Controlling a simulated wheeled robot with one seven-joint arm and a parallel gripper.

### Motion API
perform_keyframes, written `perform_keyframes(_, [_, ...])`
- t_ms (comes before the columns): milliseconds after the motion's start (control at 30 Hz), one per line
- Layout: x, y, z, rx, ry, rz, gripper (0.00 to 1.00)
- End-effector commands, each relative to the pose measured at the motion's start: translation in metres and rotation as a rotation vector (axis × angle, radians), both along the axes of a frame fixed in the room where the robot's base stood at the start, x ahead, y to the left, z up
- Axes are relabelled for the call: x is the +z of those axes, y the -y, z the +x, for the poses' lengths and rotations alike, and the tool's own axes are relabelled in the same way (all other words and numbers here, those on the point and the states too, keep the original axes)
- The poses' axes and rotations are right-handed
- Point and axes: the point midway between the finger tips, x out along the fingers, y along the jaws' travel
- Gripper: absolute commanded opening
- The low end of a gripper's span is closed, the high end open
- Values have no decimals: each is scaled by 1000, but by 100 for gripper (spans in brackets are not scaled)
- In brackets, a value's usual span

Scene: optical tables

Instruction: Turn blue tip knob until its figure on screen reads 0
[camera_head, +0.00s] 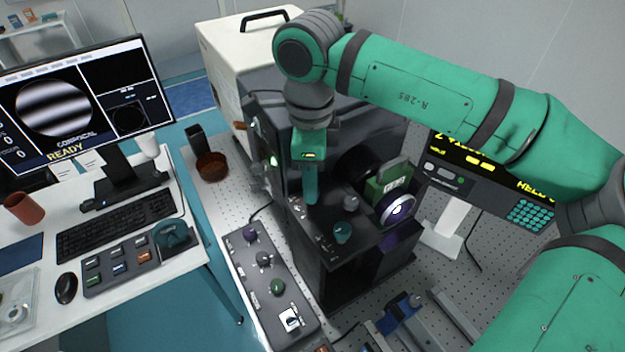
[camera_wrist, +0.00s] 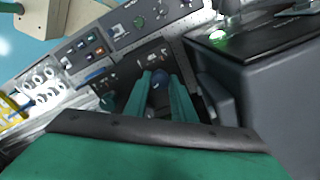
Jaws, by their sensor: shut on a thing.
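My gripper (camera_head: 311,200) points down onto the top of a black instrument box (camera_head: 335,268), its fingers closed around a knob. In the wrist view the gripper (camera_wrist: 160,84) has its two green fingers on either side of a dark blue knob (camera_wrist: 160,77); the head view hides this knob behind the fingers. A grey knob (camera_head: 351,203) and a teal knob (camera_head: 342,232) stand beside it on the box. The monitor screen (camera_head: 85,100) shows light and dark bands in a circle and the word READY. Figures at its left edge are partly cut off; the visible digits look like 0.
A control strip (camera_head: 262,262) with several knobs lies in front of the box on the perforated table. A brown dish (camera_head: 211,166) stands to the left. A green-framed optic (camera_head: 385,185) and a round lens mount (camera_head: 396,209) stand close right of the gripper. A second display (camera_head: 480,175) is further right.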

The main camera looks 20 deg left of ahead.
Motion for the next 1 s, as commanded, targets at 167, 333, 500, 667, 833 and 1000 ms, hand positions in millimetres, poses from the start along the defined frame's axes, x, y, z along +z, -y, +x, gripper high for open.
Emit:
perform_keyframes(167, [2,-3,1,141,6,8,1])
perform_keyframes(333, [2,-3,0,247,5,9,1])
perform_keyframes(500, [2,-3,0,317,4,9,1])
perform_keyframes(667, [2,-3,-1,353,4,9,1])
perform_keyframes(833, [2,-3,-1,367,3,8,1])
perform_keyframes(1000, [2,-3,-1,368,3,8,1])
